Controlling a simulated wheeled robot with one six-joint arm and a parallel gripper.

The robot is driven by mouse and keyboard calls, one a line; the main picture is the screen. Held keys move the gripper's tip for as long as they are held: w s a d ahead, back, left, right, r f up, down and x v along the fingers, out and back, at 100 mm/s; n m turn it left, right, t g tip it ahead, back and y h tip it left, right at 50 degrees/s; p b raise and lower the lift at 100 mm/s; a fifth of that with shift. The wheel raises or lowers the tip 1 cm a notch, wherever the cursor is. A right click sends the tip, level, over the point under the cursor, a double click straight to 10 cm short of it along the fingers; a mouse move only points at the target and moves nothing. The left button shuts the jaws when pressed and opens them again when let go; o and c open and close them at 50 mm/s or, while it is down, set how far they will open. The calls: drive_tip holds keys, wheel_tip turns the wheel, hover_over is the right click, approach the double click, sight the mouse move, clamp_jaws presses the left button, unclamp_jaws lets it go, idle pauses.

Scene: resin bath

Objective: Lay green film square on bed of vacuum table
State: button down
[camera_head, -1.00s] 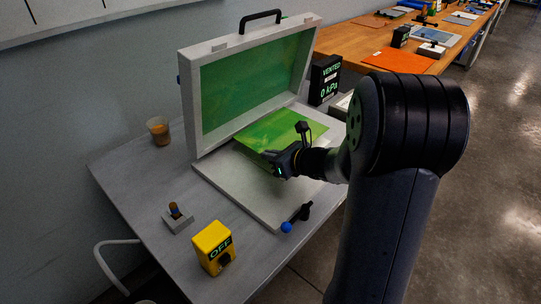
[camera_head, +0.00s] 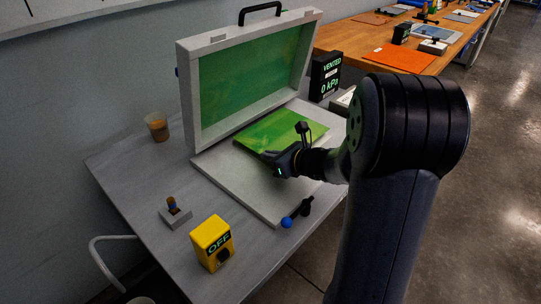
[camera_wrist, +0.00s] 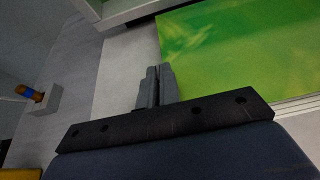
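The green film square (camera_head: 280,131) lies over the back part of the pale bed (camera_head: 232,176) of the vacuum table, roughly level. Whether all of it touches the bed is hard to tell. My gripper (camera_head: 272,158) is low over the bed at the film's near left corner. In the wrist view the fingers (camera_wrist: 157,72) are shut together, and the film (camera_wrist: 225,55) meets them at its left edge and corner. The fingers hide that corner; they appear to pinch it. The lid (camera_head: 256,80), with a green inner sheet, stands open behind the bed.
A yellow OFF switch box (camera_head: 212,243), a small grey block with a peg (camera_head: 175,213) and an amber cup (camera_head: 157,127) stand on the table's left. A blue-knobbed lever (camera_head: 296,214) sits at the bed's front corner. A black display (camera_head: 325,76) reads VENTED, 0 kPa.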

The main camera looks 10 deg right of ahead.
drive_tip(key=shift+f+b, duration=1.15)
drive_tip(key=shift+f, duration=0.15)
drive_tip(key=c, duration=1.6)
unclamp_jaws()
drive_tip(key=shift+o, duration=0.2)
drive_tip(key=shift+r, duration=0.2)
drive_tip(key=shift+r+p, duration=2.95)
drive_tip(key=shift+r, duration=0.45)
drive_tip(key=shift+f, duration=0.15)
